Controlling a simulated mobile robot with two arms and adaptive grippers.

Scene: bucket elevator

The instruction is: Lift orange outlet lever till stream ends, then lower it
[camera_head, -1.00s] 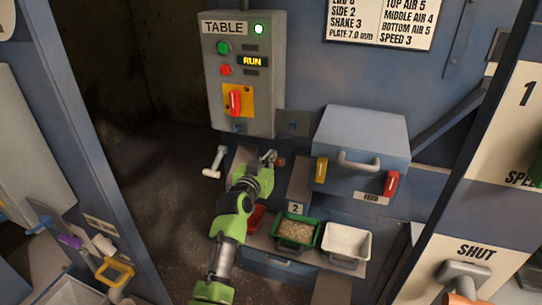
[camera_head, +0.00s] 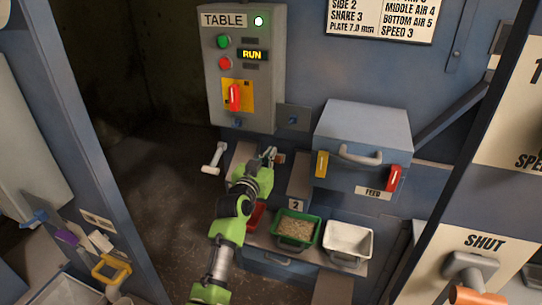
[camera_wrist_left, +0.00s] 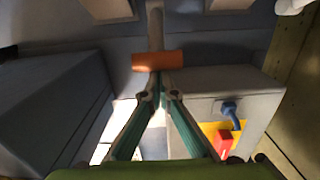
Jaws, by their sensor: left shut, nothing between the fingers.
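The orange outlet lever shows in the left wrist view (camera_wrist_left: 157,61) as a short orange cylinder on a grey stem. Its orange also shows small in the head view (camera_head: 280,158), beside the fingertips. My left gripper (camera_head: 270,154) is at the lever, left of the feed box. In the left wrist view my left gripper (camera_wrist_left: 157,78) has its fingertips together with nothing between them. The tips sit right against the lever's edge in the picture; I cannot tell whether they touch it. No stream can be made out. My right gripper is not in view.
A green tray of grain (camera_head: 297,243) and a white tray (camera_head: 348,257) stand on the ledge. A red tray (camera_head: 257,215) is partly behind my left arm. The feed box (camera_head: 362,134) and the TABLE control box (camera_head: 263,95), showing RUN, flank the gripper.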

